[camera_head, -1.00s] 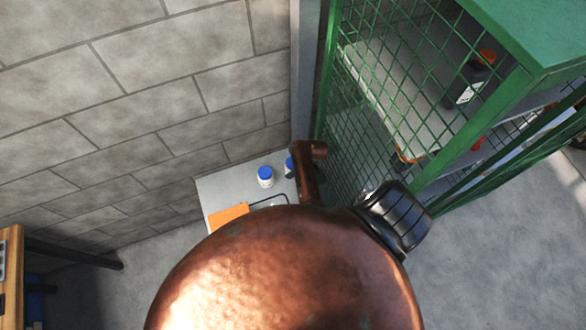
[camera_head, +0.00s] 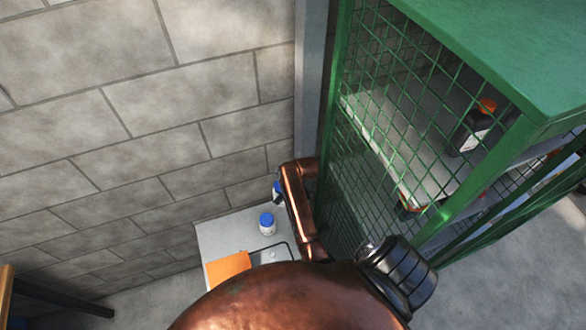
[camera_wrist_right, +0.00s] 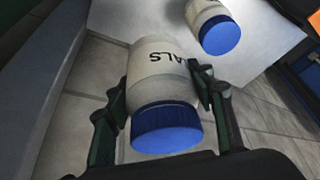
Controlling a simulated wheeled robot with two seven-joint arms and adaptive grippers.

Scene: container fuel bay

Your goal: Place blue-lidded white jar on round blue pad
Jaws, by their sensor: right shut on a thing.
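In the right wrist view my right gripper (camera_wrist_right: 165,105) is shut around the body of a blue-lidded white jar (camera_wrist_right: 155,75), its blue lid toward the camera and dark lettering on its side. The same held jar shows in the head view (camera_head: 277,189), partly hidden by a copper-brown part. A second blue-lidded white jar (camera_head: 267,224) stands on a pale table (camera_head: 217,236); it also shows in the wrist view (camera_wrist_right: 213,25), apart from the held one. I see no round blue pad. My left gripper is not in view.
An orange flat item (camera_head: 228,265) lies on the table. A green mesh cage (camera_head: 400,110) stands to the right, with an orange-capped dark bottle (camera_head: 472,130) inside. A block wall (camera_head: 150,120) is behind the table. A large copper-brown shape covers the bottom middle.

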